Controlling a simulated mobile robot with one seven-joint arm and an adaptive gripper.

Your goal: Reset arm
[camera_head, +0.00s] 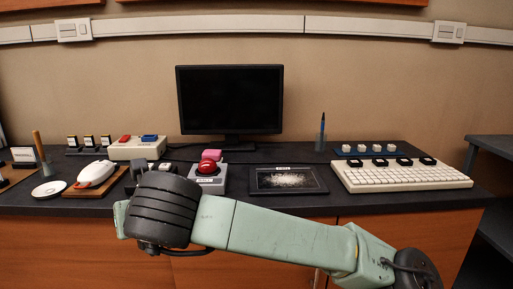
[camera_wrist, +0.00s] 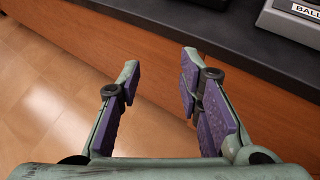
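My arm crosses the lower part of the head view in front of the table; my gripper is mostly hidden there behind my own arm's dark joint. In the wrist view, my gripper (camera_wrist: 155,88) shows two green fingers with purple pads, spread apart with nothing between them. It is in front of the table's wooden front panel (camera_wrist: 265,125), with the dark tabletop edge beyond it and the wooden floor to the left.
A dark shelf (camera_head: 495,146) stands at the right. The floor (camera_wrist: 50,90) looks clear.

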